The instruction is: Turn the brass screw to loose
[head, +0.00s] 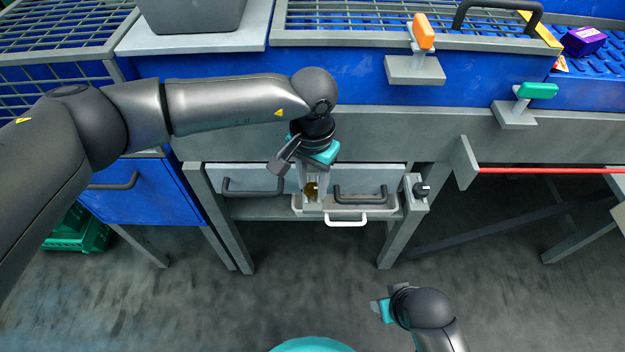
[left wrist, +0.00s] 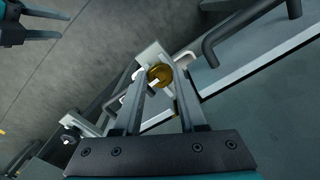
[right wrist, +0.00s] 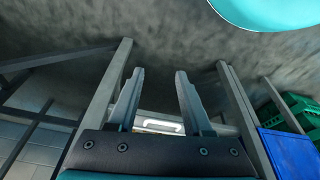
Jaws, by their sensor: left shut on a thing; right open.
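The brass screw (head: 311,190) is a round golden knob at the front of the grey cabinet under the conveyor, between two dark handles. It also shows in the left wrist view (left wrist: 160,74), right at the fingertips. My left gripper (head: 311,187) points at it from above, with its fingers shut on it and hiding part of it. In the left wrist view the left gripper (left wrist: 159,82) has one finger on each side of the knob. My right gripper (right wrist: 156,75) is open and empty, low over the floor, away from the screw.
Dark handles (head: 253,188) and (head: 360,196) flank the screw, and a white handle (head: 346,221) is below right. A black knob (head: 421,190) is on the right post. A red rod (head: 550,170) sticks out at right. The floor in front is clear.

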